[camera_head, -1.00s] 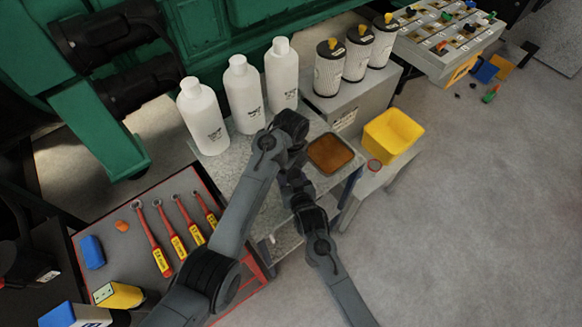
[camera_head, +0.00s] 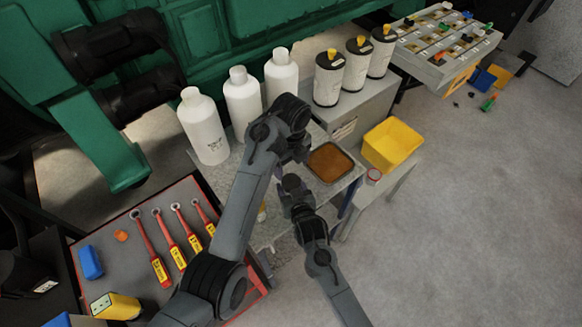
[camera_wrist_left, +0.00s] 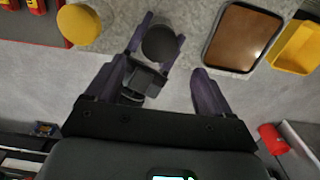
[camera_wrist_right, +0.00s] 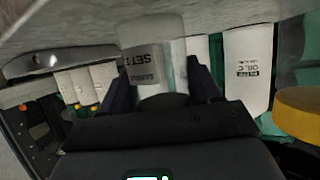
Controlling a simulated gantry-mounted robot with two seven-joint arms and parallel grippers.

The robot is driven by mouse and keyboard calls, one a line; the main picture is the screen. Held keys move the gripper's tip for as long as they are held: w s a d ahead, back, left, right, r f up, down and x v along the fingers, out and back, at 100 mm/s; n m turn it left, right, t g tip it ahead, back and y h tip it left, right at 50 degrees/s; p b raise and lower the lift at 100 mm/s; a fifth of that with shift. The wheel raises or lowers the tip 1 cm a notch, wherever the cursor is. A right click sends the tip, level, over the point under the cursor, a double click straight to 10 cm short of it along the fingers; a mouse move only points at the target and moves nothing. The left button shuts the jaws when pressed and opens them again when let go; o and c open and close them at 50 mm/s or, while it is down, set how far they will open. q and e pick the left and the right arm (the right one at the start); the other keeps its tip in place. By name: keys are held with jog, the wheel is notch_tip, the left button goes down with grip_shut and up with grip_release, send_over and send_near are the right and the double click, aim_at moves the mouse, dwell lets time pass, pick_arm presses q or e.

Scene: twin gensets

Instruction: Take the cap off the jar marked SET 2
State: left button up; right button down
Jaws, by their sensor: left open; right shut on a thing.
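In the right wrist view, a pale jar (camera_wrist_right: 152,38) with a grey label reading "SET" stands between the fingers of my right gripper (camera_wrist_right: 160,72), which is shut on it. The character after "SET" is not clear. In the left wrist view, the jar's round dark cap (camera_wrist_left: 159,43) shows from above, between the right gripper's fingers. My left gripper (camera_wrist_left: 160,66) is open and empty, its fingers spread above and in front of the cap, not touching it.
A yellow-capped jar (camera_wrist_left: 78,25) stands beside the held jar. White bottles (camera_head: 203,128) line the table's back. A brown-filled tray (camera_head: 347,174) lies on the table, with a yellow bin (camera_head: 392,145) beyond. Wrenches (camera_head: 152,250) lie on the left mat.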

aim_at(291, 181)
pick_arm(q)
jog(key=shift+f, duration=3.9)
jog(key=c, duration=1.1)
jog(key=shift+n, duration=1.7)
jog(key=o, duration=1.1)
jog(key=shift+o, duration=0.2)
jog(key=shift+r, duration=0.1)
jog(key=shift+r, duration=2.2)
jog(key=shift+c, duration=0.2)
notch_tip(291, 181, up, 3)
jog(key=m, duration=0.3)
jog(key=shift+f, duration=3.8)
